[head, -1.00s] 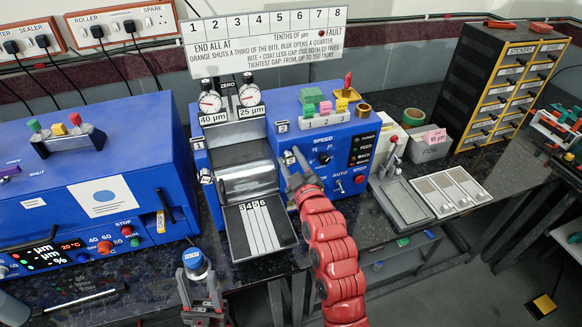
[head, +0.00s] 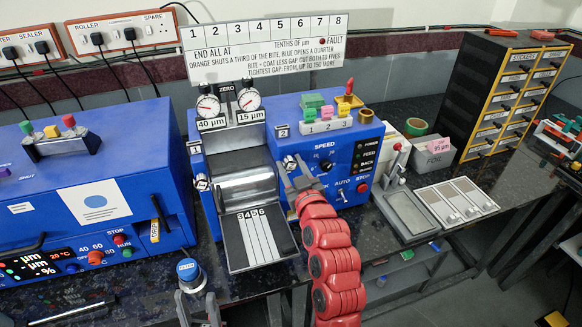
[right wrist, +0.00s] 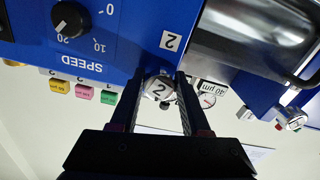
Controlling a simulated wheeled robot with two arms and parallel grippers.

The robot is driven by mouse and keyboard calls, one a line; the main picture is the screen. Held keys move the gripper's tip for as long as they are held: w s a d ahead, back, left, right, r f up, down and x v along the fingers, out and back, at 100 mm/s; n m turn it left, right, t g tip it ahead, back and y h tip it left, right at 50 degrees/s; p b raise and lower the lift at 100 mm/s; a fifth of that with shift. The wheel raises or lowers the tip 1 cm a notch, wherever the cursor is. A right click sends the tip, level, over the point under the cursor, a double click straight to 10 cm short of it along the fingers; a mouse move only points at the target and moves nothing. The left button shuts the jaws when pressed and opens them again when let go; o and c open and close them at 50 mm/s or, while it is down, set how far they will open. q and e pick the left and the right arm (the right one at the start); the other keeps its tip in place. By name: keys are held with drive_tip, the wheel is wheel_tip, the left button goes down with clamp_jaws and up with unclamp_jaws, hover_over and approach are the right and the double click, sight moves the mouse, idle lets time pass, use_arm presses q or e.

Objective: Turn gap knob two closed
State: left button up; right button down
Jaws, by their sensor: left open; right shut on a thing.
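Two dials stand above the rollers: the left (head: 208,107) reads 40 µm and the right (head: 248,100) reads 15 µm. Knob one (head: 202,183) is on the machine's left side.
A sign board (head: 265,48) stands behind the dials. A tray with numbered strips (head: 234,255) lies before the rollers. A blue oven-like box (head: 90,195) stands at left; a grey dish (head: 407,213) and drawers (head: 505,90) are at right.

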drive_tip(key=shift+c, duration=1.9)
unclamp_jaws()
drive_tip(key=shift+s, duration=0.1)
